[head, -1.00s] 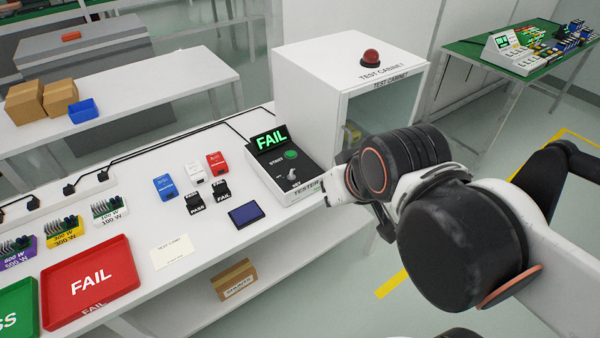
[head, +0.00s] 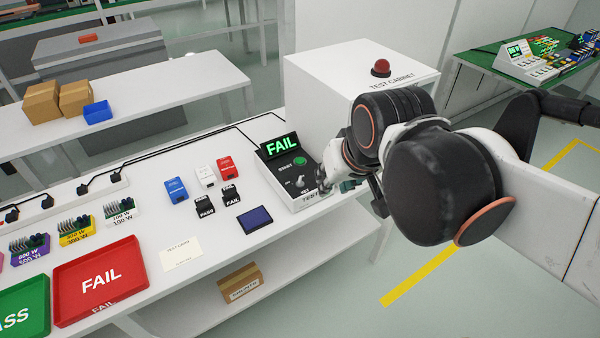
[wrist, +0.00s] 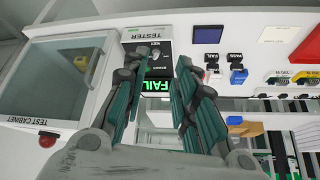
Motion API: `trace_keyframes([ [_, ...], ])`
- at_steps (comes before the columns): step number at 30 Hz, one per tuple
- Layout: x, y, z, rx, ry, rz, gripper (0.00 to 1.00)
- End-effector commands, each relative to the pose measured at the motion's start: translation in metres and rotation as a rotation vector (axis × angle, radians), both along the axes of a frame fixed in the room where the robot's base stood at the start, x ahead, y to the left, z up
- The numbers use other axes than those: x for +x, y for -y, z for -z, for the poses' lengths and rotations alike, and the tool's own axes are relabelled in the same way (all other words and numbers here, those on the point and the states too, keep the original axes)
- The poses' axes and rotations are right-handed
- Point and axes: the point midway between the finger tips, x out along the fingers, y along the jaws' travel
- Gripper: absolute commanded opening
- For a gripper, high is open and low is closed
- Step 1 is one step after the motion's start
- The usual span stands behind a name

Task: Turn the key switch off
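The tester (head: 310,200) is a black-and-white box on the bench with a lit green FAIL screen (head: 281,146) and a green START button (head: 300,160). Its key switch (head: 299,182) is a small light knob near the front of the panel. I cannot tell which way it is turned. My gripper (head: 338,184) is just right of the tester, partly hidden by my own arm. In the wrist view my gripper (wrist: 162,70) is open, with two green-padded fingers apart. The tester (wrist: 158,62) shows upside down between and beyond them. No contact with the key is visible.
The test cabinet (head: 330,75) with a red button on top (head: 381,67) stands behind the tester, close to my arm. Small blue, white and red blocks, black PASS and FAIL tags and a dark blue pad (head: 255,217) lie left of the tester. A FAIL tray (head: 130,255) is further left.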

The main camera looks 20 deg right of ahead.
Motion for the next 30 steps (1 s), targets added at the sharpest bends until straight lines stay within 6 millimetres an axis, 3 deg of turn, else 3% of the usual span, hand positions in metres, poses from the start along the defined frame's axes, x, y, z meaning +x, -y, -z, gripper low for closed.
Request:
trace_keyframes([
  [1,0.013,0.0,-0.009,0.009,-0.024,0.016,0.26],
  [6,0.048,0.0,-0.02,0.041,-0.108,0.08,0.26],
  [14,0.104,0.0,-0.02,0.078,-0.235,0.18,0.26],
  [24,0.176,0.0,0.007,0.108,-0.397,0.321,0.26],
  [30,0.206,0.0,0.033,0.115,-0.476,0.392,0.26],
])
